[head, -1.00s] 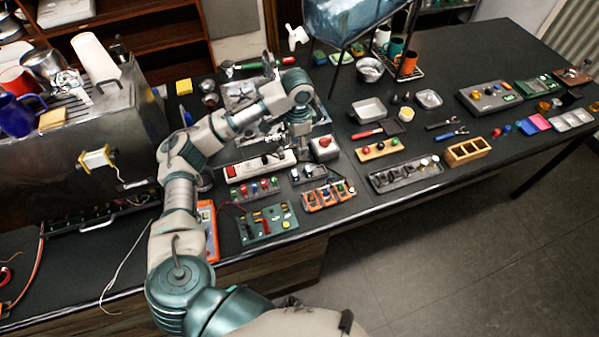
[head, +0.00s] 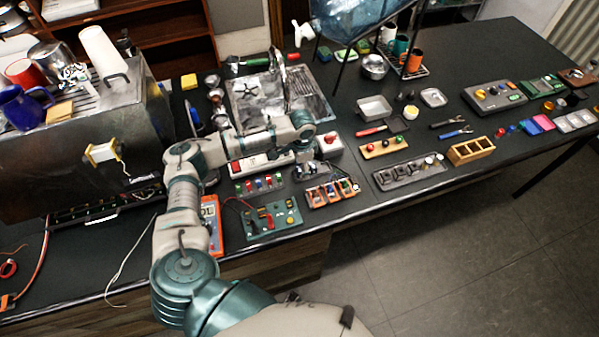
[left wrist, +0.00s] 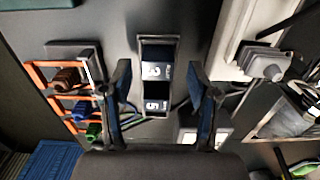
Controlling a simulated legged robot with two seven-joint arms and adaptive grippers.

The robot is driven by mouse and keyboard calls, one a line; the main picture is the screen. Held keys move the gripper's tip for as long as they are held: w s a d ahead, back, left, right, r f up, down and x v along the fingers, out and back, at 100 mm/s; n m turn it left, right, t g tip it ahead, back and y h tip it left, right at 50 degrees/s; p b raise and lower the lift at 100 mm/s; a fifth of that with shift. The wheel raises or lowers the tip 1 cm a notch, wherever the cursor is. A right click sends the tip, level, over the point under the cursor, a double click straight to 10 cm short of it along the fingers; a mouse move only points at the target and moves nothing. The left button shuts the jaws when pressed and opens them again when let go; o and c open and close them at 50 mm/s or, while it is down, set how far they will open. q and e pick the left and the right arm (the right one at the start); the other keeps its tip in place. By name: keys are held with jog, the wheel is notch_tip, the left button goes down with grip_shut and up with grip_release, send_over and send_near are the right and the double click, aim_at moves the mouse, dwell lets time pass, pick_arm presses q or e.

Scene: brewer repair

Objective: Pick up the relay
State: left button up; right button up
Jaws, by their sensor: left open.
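My left gripper (head: 318,170) is low over the middle of the bench in the head view, above a small dark holder near the front edge. In the left wrist view the gripper (left wrist: 163,105) is open, with one finger on each side of a grey-framed holder (left wrist: 143,50). Two dark blocks with white labels sit in it, a far block (left wrist: 157,70) and a near block (left wrist: 156,104). One of them may be the relay; I cannot tell which. The fingers look apart from both blocks. In the head view the gripper partly hides the holder. My right gripper is not in view.
An orange rack (head: 332,190) with coloured plugs stands close to the gripper. A green circuit board (head: 272,220) and an orange meter (head: 211,222) lie to the left.

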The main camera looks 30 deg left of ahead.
pick_arm(q)
jog(key=shift+a, duration=0.25)
jog(key=shift+c, duration=0.5)
jog(key=shift+d, duration=0.1)
jog(key=c, duration=0.4)
jog(key=shift+d+r, duration=0.15)
jog(key=shift+d, duration=0.15)
jog(key=c, duration=0.6)
jog(key=shift+d, duration=0.1)
jog(key=shift+c, duration=0.2)
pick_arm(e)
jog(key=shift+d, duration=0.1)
